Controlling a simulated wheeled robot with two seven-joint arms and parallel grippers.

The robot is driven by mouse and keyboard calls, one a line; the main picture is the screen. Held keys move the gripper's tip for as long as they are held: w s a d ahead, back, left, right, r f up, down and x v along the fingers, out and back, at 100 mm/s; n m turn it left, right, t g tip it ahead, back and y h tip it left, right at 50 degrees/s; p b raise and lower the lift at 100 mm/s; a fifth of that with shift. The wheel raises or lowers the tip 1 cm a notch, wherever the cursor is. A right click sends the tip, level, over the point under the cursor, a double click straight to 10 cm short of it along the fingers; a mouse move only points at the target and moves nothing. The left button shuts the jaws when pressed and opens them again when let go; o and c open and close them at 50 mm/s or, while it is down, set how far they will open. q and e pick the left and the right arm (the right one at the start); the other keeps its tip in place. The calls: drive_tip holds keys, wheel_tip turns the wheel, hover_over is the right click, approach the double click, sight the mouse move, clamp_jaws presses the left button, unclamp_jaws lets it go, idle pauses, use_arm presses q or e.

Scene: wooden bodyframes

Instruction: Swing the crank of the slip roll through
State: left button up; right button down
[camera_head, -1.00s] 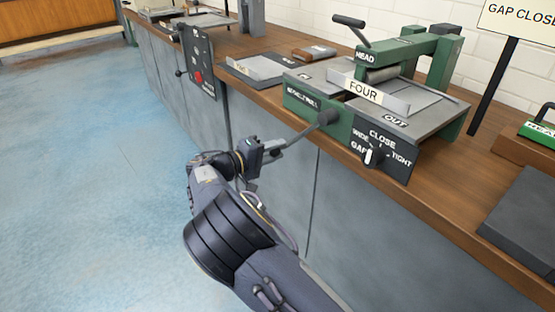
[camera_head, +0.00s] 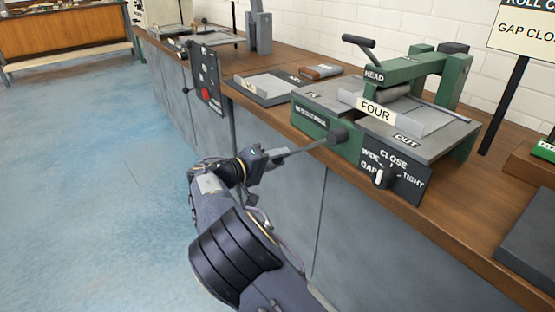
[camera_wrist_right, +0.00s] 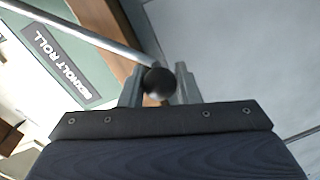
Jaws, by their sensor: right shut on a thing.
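The slip roll (camera_head: 318,127) is a green and grey machine at the bench's front edge, marked "FOUR". Its crank (camera_head: 300,148) is a grey bar running left and slightly down from a dark hub on the front face. My right gripper (camera_head: 266,160) is at the crank's outer end, in front of the bench. In the right wrist view, the black crank knob (camera_wrist_right: 157,82) sits between the two fingers of my right gripper (camera_wrist_right: 160,88), which is shut on it. The crank bar goes off to the upper left there. My left gripper is not in view.
A dark gap panel (camera_head: 396,180) with a small lever hangs at the slip roll's front right. A black control panel (camera_head: 207,80) with a red button is farther left on the bench front. The floor (camera_head: 90,180) left of the bench is clear.

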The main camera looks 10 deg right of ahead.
drive_tip(key=shift+w+a+r, duration=0.1)
drive_tip(key=shift+r, duration=0.15)
drive_tip(key=c, duration=1.1)
unclamp_jaws()
drive_tip(key=shift+c, duration=0.2)
drive_tip(key=shift+o, duration=0.2)
drive_tip(key=shift+f, duration=0.1)
drive_tip(key=shift+a, duration=0.1)
drive_tip(key=p+v, duration=0.2)
drive_tip(key=v, duration=0.5)
drive_tip(key=shift+a, duration=0.25)
drive_tip(key=shift+a, duration=0.1)
